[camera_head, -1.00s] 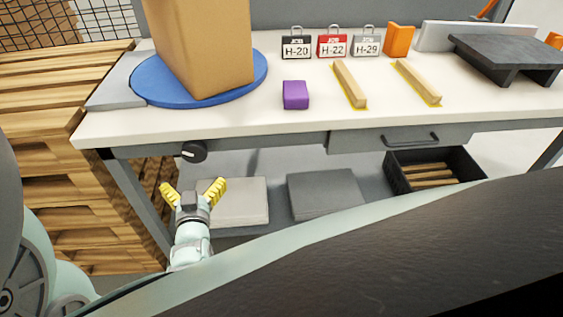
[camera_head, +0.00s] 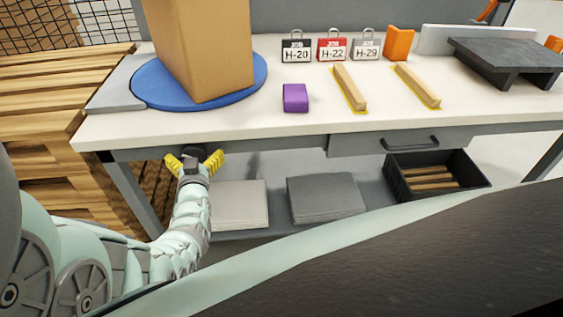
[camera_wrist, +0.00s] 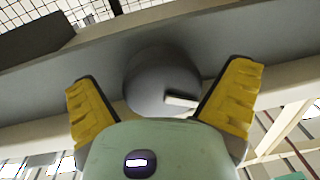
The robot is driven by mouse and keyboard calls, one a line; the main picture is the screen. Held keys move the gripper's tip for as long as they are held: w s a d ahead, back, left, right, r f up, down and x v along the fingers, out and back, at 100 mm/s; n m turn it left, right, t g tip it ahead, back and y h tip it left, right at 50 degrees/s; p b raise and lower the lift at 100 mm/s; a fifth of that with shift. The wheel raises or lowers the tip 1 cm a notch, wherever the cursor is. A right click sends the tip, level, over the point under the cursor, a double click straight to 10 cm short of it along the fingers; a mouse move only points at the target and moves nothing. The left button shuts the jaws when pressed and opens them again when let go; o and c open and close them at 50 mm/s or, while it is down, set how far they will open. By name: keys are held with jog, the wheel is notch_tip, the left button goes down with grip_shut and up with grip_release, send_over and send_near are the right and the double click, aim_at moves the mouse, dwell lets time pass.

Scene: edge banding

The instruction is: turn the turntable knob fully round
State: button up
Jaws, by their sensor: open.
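The turntable knob (camera_wrist: 160,82) is a dark round knob with a pale pointer mark, set in the grey front rail below the tabletop. In the wrist view the mark points to the right and slightly down. My gripper (camera_head: 195,161) is open, its yellow fingers on either side of the knob with gaps visible between them and it; I cannot tell any contact. In the head view my gripper mostly hides the knob. In the wrist view my gripper (camera_wrist: 162,95) spans it. The blue turntable (camera_head: 150,84) is on the tabletop above, carrying a tall brown block (camera_head: 205,45).
The workbench (camera_head: 250,127) holds a purple block (camera_head: 295,98), two wooden strips (camera_head: 350,87), job tags (camera_head: 331,47) and a dark stand (camera_head: 510,58). A drawer (camera_head: 400,140) is right of the knob. Wooden pallets (camera_head: 40,90) stand close on the left.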

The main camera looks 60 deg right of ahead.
jog(key=shift+w+d, duration=0.1)
jog(key=shift+d, duration=0.1)
jog(key=c, duration=1.1)
